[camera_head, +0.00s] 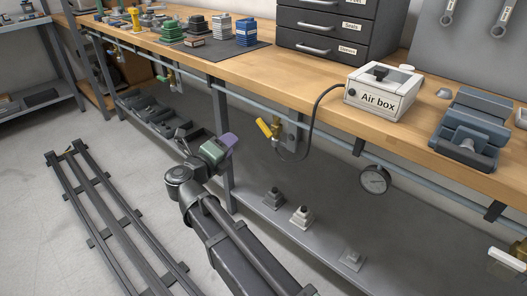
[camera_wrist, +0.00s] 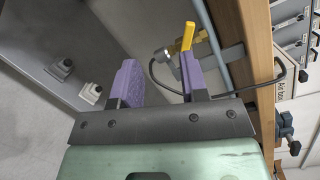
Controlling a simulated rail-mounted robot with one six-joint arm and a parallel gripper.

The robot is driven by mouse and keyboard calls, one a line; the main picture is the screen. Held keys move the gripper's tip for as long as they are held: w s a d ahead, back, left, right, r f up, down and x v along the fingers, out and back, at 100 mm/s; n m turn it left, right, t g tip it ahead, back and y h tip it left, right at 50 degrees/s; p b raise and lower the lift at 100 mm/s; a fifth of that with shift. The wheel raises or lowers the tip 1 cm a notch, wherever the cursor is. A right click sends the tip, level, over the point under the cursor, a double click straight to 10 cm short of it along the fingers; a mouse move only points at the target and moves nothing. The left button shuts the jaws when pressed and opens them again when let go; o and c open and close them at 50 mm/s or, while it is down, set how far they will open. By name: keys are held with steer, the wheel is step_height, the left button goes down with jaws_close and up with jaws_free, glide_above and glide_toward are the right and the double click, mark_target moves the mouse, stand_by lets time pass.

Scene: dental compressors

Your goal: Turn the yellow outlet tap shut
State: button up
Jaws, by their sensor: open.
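The outlet tap's yellow handle (camera_head: 264,127) slants below the bench front in the head view, beside a grey bracket and a black hose. In the wrist view the yellow handle (camera_wrist: 188,37) shows just past the tip of the right-hand finger, with its metal valve body (camera_wrist: 166,54) beside it. My gripper (camera_head: 229,140) has purple fingers and is left of and slightly lower than the tap in the head view. In the wrist view my gripper (camera_wrist: 157,62) is open, with nothing between the fingers. I cannot tell whether the right-hand finger touches the tap.
The black hose (camera_head: 314,117) loops from the tap up to the Air box (camera_head: 379,104) on the wooden bench (camera_head: 330,98). An air pipe (camera_head: 340,143) runs under the bench edge. A gauge (camera_head: 375,180) hangs at right. Small fittings (camera_head: 301,216) stand on the lower shelf.

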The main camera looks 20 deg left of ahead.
mark_target(263, 130)
steer(key=w+d+m+h, duration=0.1)
steer(key=w+d, duration=0.1)
steer(key=w, duration=0.1)
steer(key=w+d+m+h, duration=0.1)
steer(key=w+d+m, duration=0.1)
steer(key=w, duration=0.1)
steer(key=w+d+r+m+h, duration=0.1)
steer(key=w+d+m, duration=0.1)
steer(key=w+d, duration=0.1)
steer(key=shift+w+r+g+h, duration=0.1)
steer(key=shift+w+g+h, duration=0.2)
steer(key=shift+w+h, duration=0.1)
